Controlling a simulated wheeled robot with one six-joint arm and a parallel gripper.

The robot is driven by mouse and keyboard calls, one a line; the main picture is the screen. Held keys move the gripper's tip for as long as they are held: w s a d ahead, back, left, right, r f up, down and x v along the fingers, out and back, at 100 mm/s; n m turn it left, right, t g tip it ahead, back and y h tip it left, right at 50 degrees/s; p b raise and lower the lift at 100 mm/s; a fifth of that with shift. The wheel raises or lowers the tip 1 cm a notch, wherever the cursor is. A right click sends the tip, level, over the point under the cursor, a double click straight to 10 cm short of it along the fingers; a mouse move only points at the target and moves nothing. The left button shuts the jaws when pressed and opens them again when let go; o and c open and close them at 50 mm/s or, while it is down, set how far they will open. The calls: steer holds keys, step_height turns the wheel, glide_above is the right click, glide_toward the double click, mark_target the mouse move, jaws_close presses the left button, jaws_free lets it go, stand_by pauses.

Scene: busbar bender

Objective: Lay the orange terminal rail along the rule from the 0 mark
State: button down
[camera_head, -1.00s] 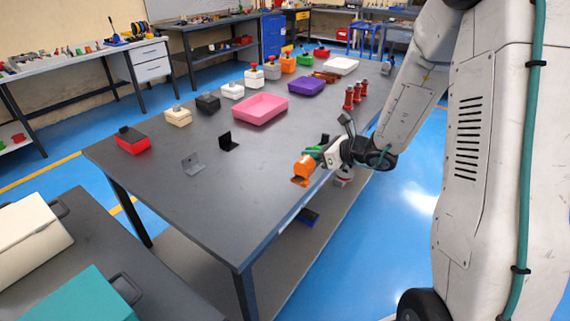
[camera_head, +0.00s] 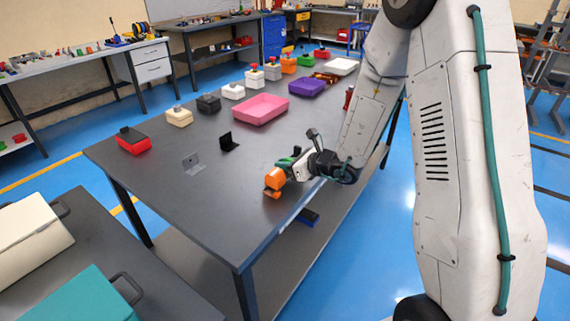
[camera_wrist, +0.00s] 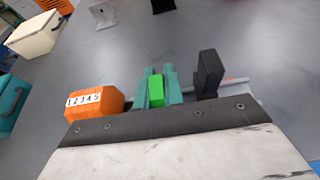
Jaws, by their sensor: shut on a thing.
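My gripper (camera_head: 300,166) is over the front edge area of the long dark table (camera_head: 215,203). In the wrist view its teal fingers (camera_wrist: 157,75) are shut on a small green block (camera_wrist: 156,93). This appears to be the middle part of the orange terminal rail, whose orange block (camera_wrist: 94,101) carries the label 1 2 3 4 5. A black upright block (camera_wrist: 208,72) stands on the other side. In the head view the orange block (camera_head: 274,180) is left of my gripper, low over the table; contact is unclear. I cannot clearly make out the rule or its 0 mark.
A grey bracket (camera_head: 193,164) and a black bracket (camera_head: 229,142) stand left on the table. The table's near left end is clear.

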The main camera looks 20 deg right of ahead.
steer(key=shift+f, duration=0.1)
steer(key=c, duration=1.9)
jaws_free()
steer(key=shift+f, duration=0.1)
steer(key=o, duration=0.4)
